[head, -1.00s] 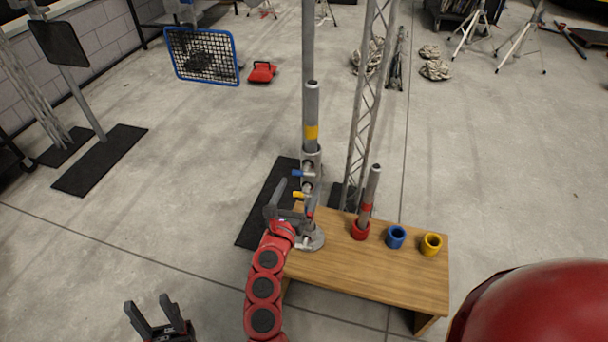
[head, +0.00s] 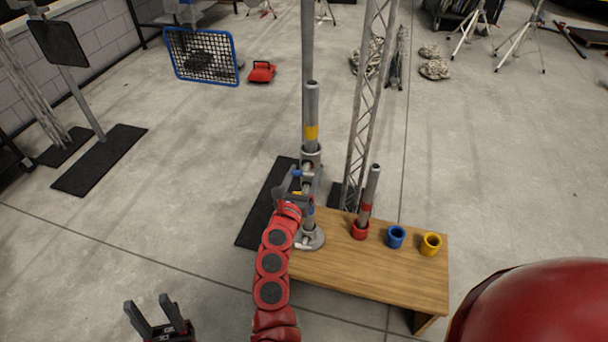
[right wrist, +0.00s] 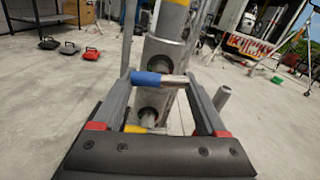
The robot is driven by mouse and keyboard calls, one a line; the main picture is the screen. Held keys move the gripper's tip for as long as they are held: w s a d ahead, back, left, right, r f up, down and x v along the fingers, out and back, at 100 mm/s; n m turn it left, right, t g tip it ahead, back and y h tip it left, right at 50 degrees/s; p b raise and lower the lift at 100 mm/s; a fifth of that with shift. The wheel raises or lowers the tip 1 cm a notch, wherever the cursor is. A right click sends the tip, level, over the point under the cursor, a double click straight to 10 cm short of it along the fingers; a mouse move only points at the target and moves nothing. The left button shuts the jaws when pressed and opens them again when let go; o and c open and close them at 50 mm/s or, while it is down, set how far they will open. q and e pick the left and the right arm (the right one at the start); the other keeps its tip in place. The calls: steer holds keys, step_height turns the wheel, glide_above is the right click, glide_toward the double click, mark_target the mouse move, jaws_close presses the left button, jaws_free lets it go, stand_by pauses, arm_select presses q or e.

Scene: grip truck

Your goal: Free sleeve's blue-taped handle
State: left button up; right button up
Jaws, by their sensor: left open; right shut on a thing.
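The metal sleeve (head: 311,156) stands upright on a round base at the table's left end, with a yellow-banded tube (head: 312,105) in its top. The sleeve (right wrist: 165,52) also shows in the right wrist view. Its blue-taped handle (right wrist: 147,79) lies crosswise between the fingertips of my right gripper (right wrist: 161,78), which is shut on it. The handle's bare metal end points right. A yellow-taped handle (right wrist: 136,128) sits lower, partly hidden. In the head view my right gripper (head: 296,190) covers part of the sleeve. My left gripper (head: 158,316) is open and empty at the lower left.
The wooden table (head: 365,275) holds a red-banded tube (head: 370,190) in a red cup (head: 360,230), a blue cup (head: 396,237) and a yellow cup (head: 431,244). A lattice truss (head: 365,100) stands behind.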

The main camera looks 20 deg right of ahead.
steer(key=c, duration=0.4)
